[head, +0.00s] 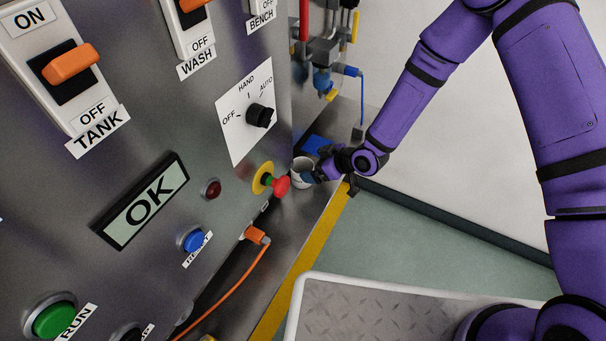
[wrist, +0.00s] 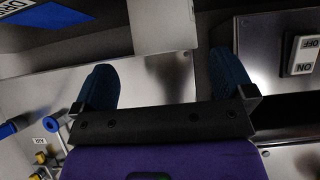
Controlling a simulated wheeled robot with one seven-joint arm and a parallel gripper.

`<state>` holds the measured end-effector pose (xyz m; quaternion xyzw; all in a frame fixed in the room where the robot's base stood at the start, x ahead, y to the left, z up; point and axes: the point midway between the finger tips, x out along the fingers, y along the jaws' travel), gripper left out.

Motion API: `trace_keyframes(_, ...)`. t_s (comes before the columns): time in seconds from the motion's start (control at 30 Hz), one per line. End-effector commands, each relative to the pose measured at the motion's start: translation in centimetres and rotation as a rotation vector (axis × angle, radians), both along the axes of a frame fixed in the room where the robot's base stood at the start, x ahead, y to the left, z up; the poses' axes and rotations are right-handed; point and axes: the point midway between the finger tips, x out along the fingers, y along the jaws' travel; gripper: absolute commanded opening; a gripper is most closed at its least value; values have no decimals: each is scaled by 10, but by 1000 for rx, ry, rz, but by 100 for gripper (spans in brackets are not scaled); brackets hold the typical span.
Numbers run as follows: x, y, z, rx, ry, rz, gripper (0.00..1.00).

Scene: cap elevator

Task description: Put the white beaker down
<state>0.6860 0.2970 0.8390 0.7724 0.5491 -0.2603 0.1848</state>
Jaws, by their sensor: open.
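The white beaker (head: 302,173) stands upright, as far as I can see, on the metal ledge beside the panel, behind the red mushroom button. My gripper (head: 322,173) is just to its right in the head view, with a blue finger close to the beaker. In the wrist view my gripper (wrist: 164,76) is open, its two blue fingers wide apart with nothing between them. A pale, straight-sided shape that looks like the beaker (wrist: 162,25) lies beyond the fingertips. I cannot tell whether a finger touches it. The beaker's base is partly hidden in the head view.
The steel panel (head: 215,130) rises at the left, with the red mushroom button (head: 281,185) jutting out near the beaker. An orange cable (head: 235,292) plugs in below. A blue item (head: 316,145) lies behind the beaker. The ledge has a yellow front edge (head: 300,265).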

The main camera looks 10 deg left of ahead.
Motion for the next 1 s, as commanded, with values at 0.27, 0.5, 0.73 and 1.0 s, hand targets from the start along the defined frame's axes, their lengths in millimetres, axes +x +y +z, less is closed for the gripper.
trace_keyframes(0.27,2,21,-17,0,0,2,100)
trace_keyframes(0.5,9,41,-32,0,-1,-1,100)
trace_keyframes(0.73,9,42,-34,0,-1,-1,100)
trace_keyframes(1.0,9,42,-33,0,-1,-1,49)
